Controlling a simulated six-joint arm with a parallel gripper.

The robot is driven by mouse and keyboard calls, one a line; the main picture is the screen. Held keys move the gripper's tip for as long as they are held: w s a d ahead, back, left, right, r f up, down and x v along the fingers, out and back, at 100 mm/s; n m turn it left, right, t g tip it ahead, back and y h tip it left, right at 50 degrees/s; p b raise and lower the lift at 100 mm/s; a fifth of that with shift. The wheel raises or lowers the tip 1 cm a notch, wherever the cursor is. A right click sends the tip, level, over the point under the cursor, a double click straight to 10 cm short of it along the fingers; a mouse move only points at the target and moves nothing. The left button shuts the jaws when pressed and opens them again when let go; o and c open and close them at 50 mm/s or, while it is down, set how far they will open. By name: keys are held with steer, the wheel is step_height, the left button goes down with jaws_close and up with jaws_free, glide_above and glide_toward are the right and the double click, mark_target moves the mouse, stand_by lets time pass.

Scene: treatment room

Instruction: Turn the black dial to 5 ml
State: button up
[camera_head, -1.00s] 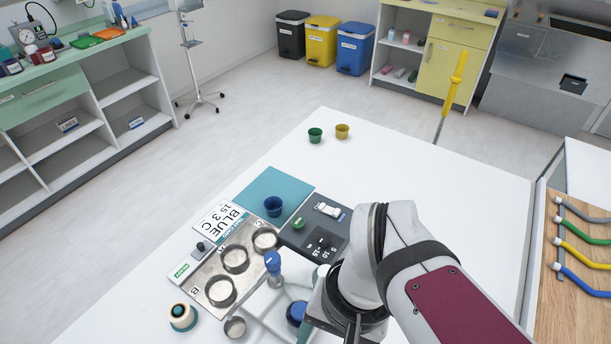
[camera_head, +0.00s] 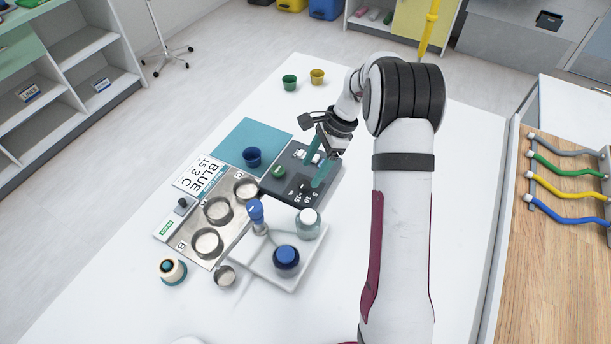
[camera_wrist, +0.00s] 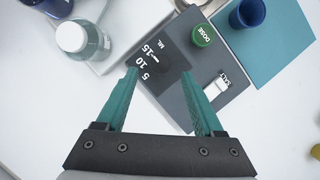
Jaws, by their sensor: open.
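The black dial (camera_wrist: 168,56) sits on a dark panel (camera_wrist: 177,30) printed with 5, 10, 15 and ML. In the wrist view it blends with the panel, and I cannot tell where it points. The panel is part of a grey dosing unit (camera_head: 325,187) on the white table. My gripper (camera_head: 313,172) has teal fingers, open and empty, pointing down over this unit. In the wrist view my gripper (camera_wrist: 160,72) has its fingertips on either side of the panel's near part, close to the dial. In the head view the fingers partly hide the dial.
A green DOSE button (camera_head: 279,171) and a white switch (camera_wrist: 215,88) are on the same unit. A blue cup (camera_head: 252,157) stands on a teal mat (camera_head: 250,135). Bottles with blue (camera_head: 286,256) and white (camera_head: 309,217) caps stand close by on a white tray (camera_head: 268,268).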

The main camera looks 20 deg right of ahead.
mark_target(304, 183)
steer(key=x, duration=0.4)
steer(key=shift+a+f, duration=0.15)
steer(key=shift+f, duration=0.15)
jaws_close()
